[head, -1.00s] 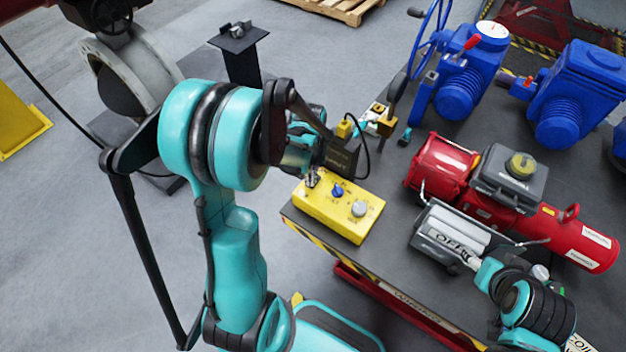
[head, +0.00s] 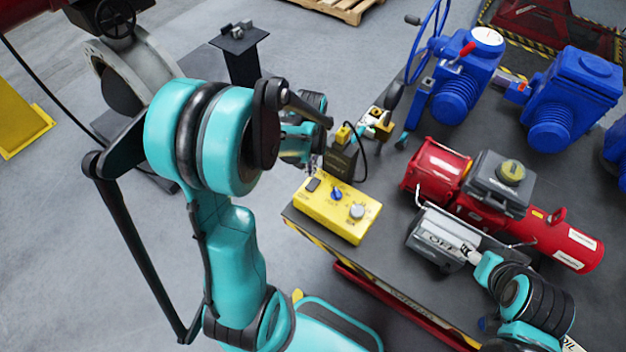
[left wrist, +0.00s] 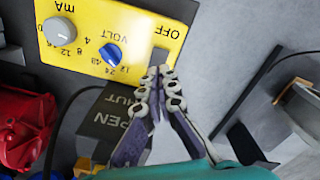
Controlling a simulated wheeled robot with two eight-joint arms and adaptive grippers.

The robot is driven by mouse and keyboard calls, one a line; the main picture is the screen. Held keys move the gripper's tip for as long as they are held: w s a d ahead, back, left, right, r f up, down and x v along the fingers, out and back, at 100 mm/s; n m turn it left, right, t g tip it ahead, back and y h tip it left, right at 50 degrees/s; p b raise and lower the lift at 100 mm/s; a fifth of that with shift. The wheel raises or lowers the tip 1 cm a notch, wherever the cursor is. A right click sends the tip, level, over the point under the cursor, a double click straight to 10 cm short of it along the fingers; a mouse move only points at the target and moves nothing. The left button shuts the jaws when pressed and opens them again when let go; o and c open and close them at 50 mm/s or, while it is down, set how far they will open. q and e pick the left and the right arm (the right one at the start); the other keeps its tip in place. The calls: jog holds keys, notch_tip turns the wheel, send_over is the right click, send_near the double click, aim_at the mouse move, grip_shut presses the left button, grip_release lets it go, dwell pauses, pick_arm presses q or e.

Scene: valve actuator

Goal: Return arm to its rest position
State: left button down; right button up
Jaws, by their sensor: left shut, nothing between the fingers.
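A red actuator (head: 540,235) and blue valve actuators (head: 570,95) stand on the dark table (head: 400,280). A black sign block (head: 341,163) and small brass fittings (head: 380,125) sit behind the yellow box. A large grey valve body (head: 115,75) and post (head: 240,60) stand at left. Floor is open at lower left.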

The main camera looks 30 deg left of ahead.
dwell(0.5)
pick_arm(q)
jog(key=shift+d, duration=0.1)
jog(key=s+d+r+m+t+b, duration=0.1)
jog(key=s+d+m+t+b, duration=0.4)
jog(key=d+b, duration=0.5)
jog(key=shift+s+d+r+t+b, duration=0.15)
jog(key=shift+s+d+t+b, duration=0.15)
jog(key=shift+s+t+b, duration=1.15)
jog(key=shift+s+g, duration=0.25)
jog(key=shift+g, duration=0.2)
